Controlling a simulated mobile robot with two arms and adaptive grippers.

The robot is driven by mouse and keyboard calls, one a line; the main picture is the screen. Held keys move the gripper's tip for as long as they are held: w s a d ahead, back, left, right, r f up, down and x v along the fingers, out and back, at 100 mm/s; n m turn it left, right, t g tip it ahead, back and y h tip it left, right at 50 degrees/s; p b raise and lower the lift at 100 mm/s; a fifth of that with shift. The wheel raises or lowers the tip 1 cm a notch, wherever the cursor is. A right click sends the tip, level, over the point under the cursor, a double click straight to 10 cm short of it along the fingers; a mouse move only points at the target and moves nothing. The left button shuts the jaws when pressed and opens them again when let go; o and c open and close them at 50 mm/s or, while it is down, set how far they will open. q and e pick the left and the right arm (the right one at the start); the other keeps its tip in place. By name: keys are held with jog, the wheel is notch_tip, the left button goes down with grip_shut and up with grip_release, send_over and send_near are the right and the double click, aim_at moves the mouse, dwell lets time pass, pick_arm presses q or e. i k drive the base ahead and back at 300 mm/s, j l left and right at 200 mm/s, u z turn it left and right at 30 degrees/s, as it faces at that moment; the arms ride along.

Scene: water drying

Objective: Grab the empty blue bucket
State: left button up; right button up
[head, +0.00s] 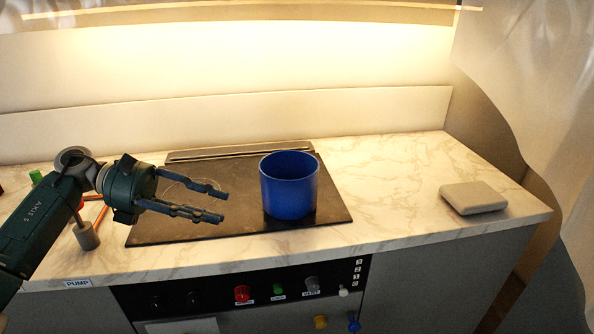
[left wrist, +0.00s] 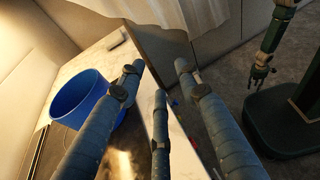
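The blue bucket (head: 289,192) stands upright on the dark cooktop; its inside shows only in part from the head view. It also shows at the left of the left wrist view (left wrist: 68,102), partly behind a finger. My left gripper (head: 221,203) is open and empty, left of the bucket, with its fingers pointing toward it and a gap between. Its spread fingers fill the middle of the left wrist view (left wrist: 160,75). My right gripper (left wrist: 262,78) hangs far off at the right of the left wrist view, too small to tell its state.
The black cooktop (head: 160,229) lies in the marble counter (head: 400,190). A grey-beige box (head: 473,197) lies at the right. A grey cylinder (head: 86,236) and orange sticks stand by my left arm. Knobs (head: 242,293) line the front panel. The counter between bucket and box is clear.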

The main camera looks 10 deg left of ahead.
aim_at(289, 184)
jog(key=i+l, duration=0.1)
jog(key=i, duration=0.45)
jog(key=i+l, duration=0.1)
jog(key=i, duration=0.45)
